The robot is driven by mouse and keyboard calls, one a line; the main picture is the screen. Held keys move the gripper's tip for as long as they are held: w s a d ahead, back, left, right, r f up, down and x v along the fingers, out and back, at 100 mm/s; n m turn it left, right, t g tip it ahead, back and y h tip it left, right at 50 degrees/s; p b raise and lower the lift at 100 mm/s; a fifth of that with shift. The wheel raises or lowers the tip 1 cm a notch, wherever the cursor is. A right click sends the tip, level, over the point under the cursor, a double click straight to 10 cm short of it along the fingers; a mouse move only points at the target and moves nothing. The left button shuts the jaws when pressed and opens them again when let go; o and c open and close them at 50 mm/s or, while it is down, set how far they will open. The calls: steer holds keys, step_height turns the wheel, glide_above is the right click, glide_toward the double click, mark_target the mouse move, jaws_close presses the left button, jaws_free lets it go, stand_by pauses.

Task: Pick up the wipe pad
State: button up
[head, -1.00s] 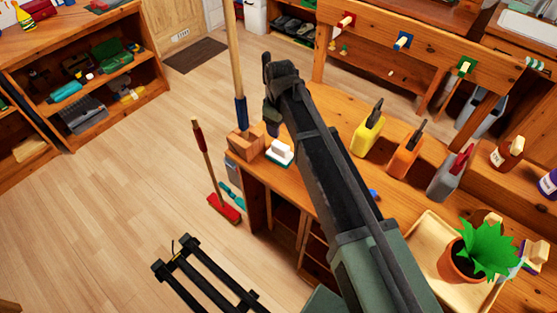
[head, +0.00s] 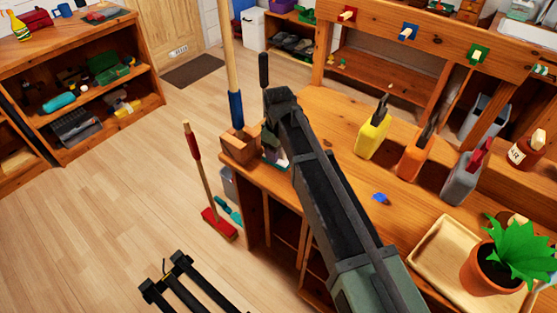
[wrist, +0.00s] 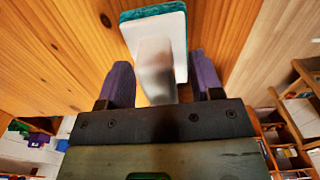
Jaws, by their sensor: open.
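The wipe pad has a teal pad, a white plate and a pale handle. In the wrist view the wipe pad (wrist: 178,38) is at the top centre, over the wooden bench top. My gripper (wrist: 162,78) is open, with its purple fingers on either side of the handle. A gap shows beside the right finger; contact at the left finger is unclear. In the head view the wipe pad (head: 281,159) is mostly hidden behind my arm, beside a wooden block at the bench's left end.
The wooden block (head: 240,147) holds a tall pole next to the pad. Yellow (head: 372,136), orange (head: 413,157) and grey (head: 462,180) containers stand on the bench right of my arm. A small blue item (head: 380,198) lies nearby. A tray with a potted plant (head: 492,262) is at the lower right.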

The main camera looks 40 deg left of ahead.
steer(key=c, duration=1)
steer(key=shift+r, duration=0.15)
step_height(320, 180, up, 20)
steer(key=p, duration=2)
